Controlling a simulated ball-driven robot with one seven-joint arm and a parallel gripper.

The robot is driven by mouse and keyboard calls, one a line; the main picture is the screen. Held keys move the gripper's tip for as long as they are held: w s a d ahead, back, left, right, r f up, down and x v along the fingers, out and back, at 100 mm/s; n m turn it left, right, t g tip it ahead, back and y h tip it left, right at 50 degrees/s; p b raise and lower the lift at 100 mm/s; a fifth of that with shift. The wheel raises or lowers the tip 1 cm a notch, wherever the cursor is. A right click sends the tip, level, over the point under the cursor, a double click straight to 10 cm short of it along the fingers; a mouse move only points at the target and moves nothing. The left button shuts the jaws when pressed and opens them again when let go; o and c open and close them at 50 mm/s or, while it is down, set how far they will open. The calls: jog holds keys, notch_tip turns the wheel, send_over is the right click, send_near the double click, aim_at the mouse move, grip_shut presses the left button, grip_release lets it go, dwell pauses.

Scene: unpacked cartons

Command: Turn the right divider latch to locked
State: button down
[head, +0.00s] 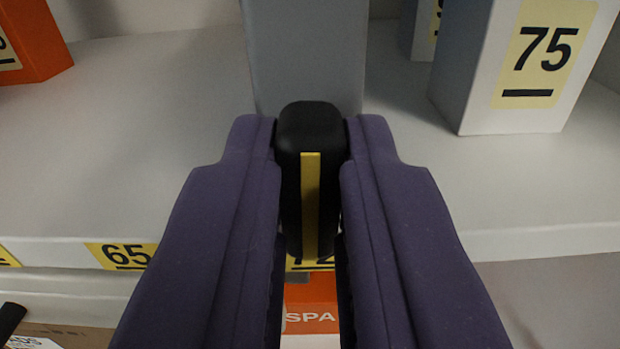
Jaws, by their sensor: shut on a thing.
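The latch (311,185) is a black rounded handle with a yellow stripe down its front. It stands upright in the picture, in front of a grey divider panel (305,50) at the middle of the shelf. My gripper (310,150) has its two purple fingers on either side of the latch, shut on it near its upper part. The fingers cover the sides of the latch. No locked or unlocked mark shows.
A white shelf (150,120) runs across the view, with a yellow label 65 (122,256) on its front edge. A grey-white box marked 75 (520,65) stands at right. An orange box (35,40) is at far left. An orange carton (310,305) lies below.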

jog(key=m, duration=0.4)
jog(key=shift+d+m, duration=0.1)
jog(key=shift+m, duration=0.2)
jog(key=m, duration=0.4)
jog(key=shift+f, duration=0.15)
jog(key=m+b, duration=0.1)
jog(key=m, duration=0.4)
jog(key=shift+d+f, duration=0.1)
jog(key=shift+m+b, duration=0.35)
jog(key=shift+m, duration=1.55)
jog(key=c, duration=1.1)
grip_release()
jog(key=s+p, duration=0.2)
jog(key=s, duration=0.6)
jog(key=shift+p, duration=0.4)
